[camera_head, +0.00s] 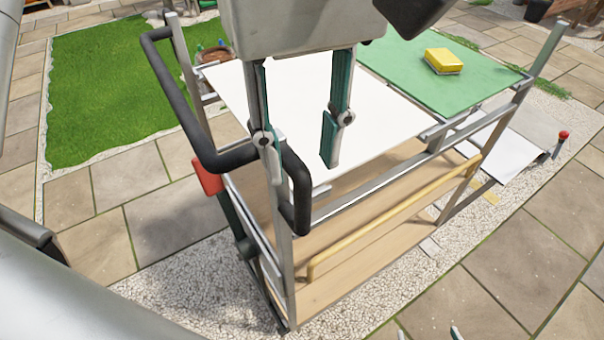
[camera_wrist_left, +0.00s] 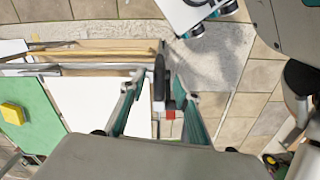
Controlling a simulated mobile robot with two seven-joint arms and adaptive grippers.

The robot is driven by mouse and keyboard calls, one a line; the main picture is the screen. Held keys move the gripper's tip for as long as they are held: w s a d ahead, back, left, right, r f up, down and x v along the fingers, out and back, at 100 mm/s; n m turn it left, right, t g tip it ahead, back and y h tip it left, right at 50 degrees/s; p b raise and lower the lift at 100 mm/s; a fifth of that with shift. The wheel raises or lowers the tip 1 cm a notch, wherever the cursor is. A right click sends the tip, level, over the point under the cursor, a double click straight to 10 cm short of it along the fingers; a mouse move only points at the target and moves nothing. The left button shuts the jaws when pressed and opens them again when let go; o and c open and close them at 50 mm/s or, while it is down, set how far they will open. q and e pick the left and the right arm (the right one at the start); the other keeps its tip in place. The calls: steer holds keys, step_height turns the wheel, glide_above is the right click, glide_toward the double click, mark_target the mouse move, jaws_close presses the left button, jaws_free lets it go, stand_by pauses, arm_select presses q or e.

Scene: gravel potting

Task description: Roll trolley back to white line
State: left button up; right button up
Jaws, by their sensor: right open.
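The trolley has a steel frame (camera_head: 283,250), a white top panel (camera_head: 300,75), a green top panel (camera_head: 395,62) and wooden lower boards (camera_head: 330,285). Its black push handle (camera_head: 215,160) is at the near-left end, with a red part (camera_head: 207,176) below it. My left gripper (camera_head: 295,160) is open above this end. In the left wrist view the handle (camera_wrist_left: 160,85) lies between its spread fingers, with gaps on both sides. My right gripper (camera_head: 428,335) shows only two separated fingertips at the bottom edge of the head view. I cannot make out a clear white line.
A yellow sponge (camera_head: 443,61) lies on the green panel. The trolley stands over a pale gravel strip (camera_head: 190,290). A red-topped post (camera_head: 561,142) stands at right beside pale panels (camera_head: 503,153). Stone paving (camera_head: 530,230) is clear in front; a lawn (camera_head: 120,90) lies at left.

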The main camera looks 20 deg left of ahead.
arm_select(q)
steer(key=shift+r, duration=2.3)
